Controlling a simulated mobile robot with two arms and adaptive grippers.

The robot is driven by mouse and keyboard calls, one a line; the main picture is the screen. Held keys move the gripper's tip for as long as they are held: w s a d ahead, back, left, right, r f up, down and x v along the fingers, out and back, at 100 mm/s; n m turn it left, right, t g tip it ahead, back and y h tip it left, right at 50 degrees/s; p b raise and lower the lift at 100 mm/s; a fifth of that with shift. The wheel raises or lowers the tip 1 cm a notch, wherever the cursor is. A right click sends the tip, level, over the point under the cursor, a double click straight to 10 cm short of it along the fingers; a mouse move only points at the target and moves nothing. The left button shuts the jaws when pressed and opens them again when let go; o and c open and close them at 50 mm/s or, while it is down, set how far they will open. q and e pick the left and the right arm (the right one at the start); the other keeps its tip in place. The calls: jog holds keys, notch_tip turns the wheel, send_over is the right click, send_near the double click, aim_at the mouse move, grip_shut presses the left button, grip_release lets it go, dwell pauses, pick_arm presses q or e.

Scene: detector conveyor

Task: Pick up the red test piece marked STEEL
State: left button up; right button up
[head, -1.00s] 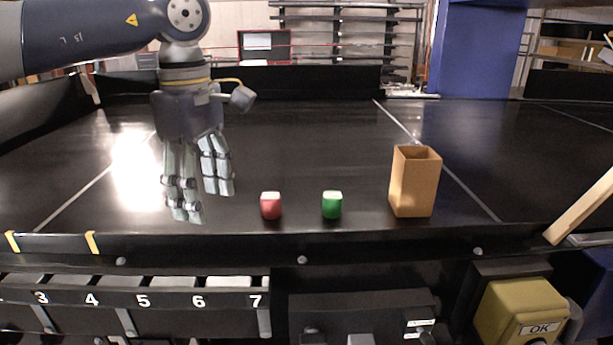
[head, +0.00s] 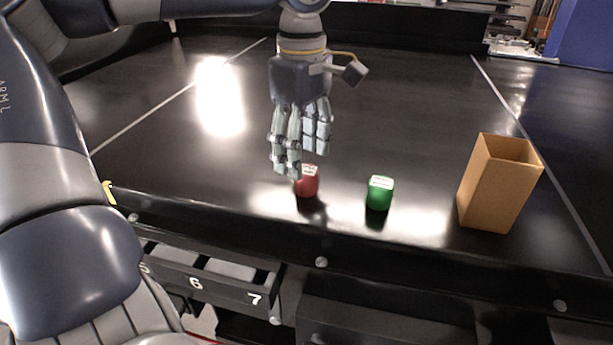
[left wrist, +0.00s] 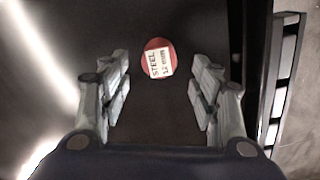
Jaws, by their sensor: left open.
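The red test piece (head: 308,186) stands on the black conveyor surface, partly hidden by my left gripper's fingers in the head view. In the left wrist view the red test piece (left wrist: 148,44) shows from above, with a white label reading STEEL and a second line. My left gripper (head: 301,160) points down above and just behind the red piece. In the left wrist view my left gripper (left wrist: 162,95) is open and empty. The red piece lies beyond the fingertips, slightly left of the middle between them. My right gripper is not in view.
A green piece (head: 379,192) with a white label stands to the right of the red one. An open tan box (head: 496,190) stands farther right. The conveyor's front edge (head: 321,250) is close in front, with numbered bins (head: 205,270) below. The surface behind is clear.

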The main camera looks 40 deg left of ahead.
aim_at(304, 168)
pick_arm(q)
notch_tip(304, 168, down, 4)
jog(key=shift+f+p, duration=0.25)
jog(key=shift+p, duration=0.6)
jog(key=shift+f, duration=0.3)
jog(key=shift+w, duration=0.1)
jog(key=shift+c, duration=1)
jog(key=c, duration=0.9)
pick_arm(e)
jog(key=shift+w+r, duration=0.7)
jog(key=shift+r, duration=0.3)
